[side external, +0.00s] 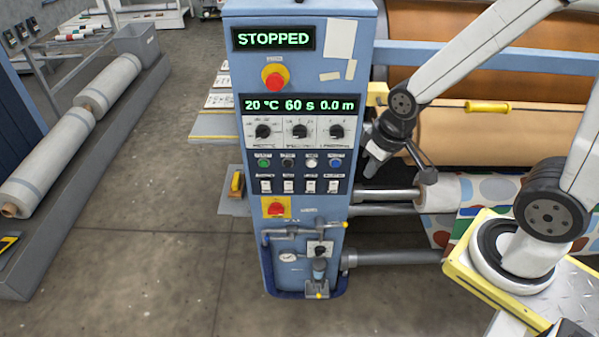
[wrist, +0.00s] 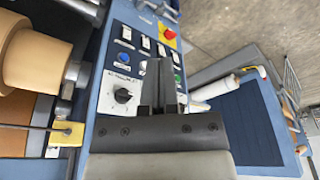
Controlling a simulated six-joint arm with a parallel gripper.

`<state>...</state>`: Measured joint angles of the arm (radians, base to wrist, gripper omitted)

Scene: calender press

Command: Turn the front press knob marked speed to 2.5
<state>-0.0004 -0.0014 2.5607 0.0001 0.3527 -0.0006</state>
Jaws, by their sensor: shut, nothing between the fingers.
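The blue press cabinet (side external: 240,200) has a row of three black knobs on white dials in the side external view. The right-hand knob (side external: 337,131) sits under the "0.0 m" readout; its label is too small to read. A black knob on a white dial (wrist: 122,96), beside the blue button, shows in the wrist view, apparently the same one. Its pointer setting cannot be read. My gripper (side external: 372,170) is beside the panel's right edge, apart from the knob. In the wrist view my gripper (wrist: 160,68) is shut and empty, its fingers covering part of the panel.
The display (side external: 300,105) reads 20 °C, 60 s, 0.0 m, and the sign (side external: 273,39) above reads STOPPED. Red stop knobs (side external: 274,77) and a row of coloured buttons (side external: 310,162) are close by. Rollers (side external: 500,130) stand to the right.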

